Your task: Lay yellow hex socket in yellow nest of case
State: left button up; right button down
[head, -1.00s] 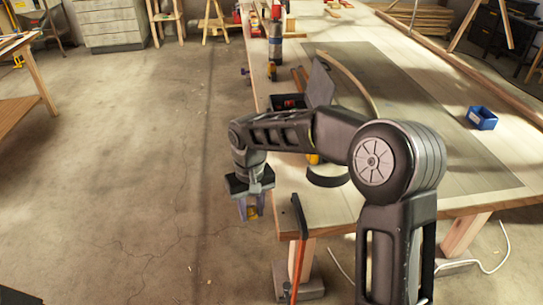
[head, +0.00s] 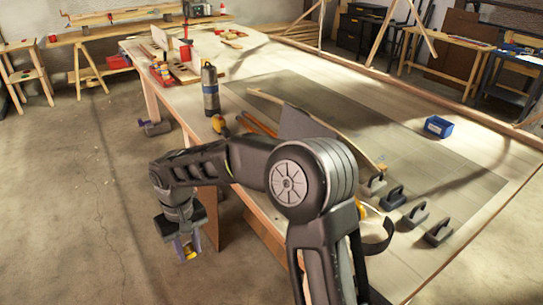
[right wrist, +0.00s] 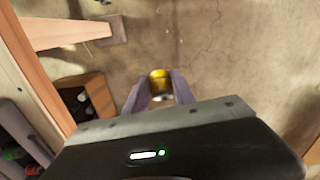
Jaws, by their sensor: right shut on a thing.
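My right gripper (head: 187,247) hangs beside the long table's left edge, over open floor. It is shut on the yellow hex socket (head: 191,253). In the right wrist view the socket (right wrist: 160,80) sits between the two purple-grey fingers (right wrist: 157,92), with a yellow body and a metallic lower end. I cannot make out the case or its yellow nest in either view; my right arm covers part of the table. My left gripper is not in view.
In the right wrist view a wooden box with dark contents (right wrist: 88,98) stands left of the gripper.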

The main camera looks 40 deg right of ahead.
jog(key=shift+w+a, duration=0.1)
jog(key=shift+w, duration=0.25)
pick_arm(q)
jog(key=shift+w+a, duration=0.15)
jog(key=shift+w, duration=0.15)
pick_arm(e)
jog(key=shift+s+r, duration=0.1)
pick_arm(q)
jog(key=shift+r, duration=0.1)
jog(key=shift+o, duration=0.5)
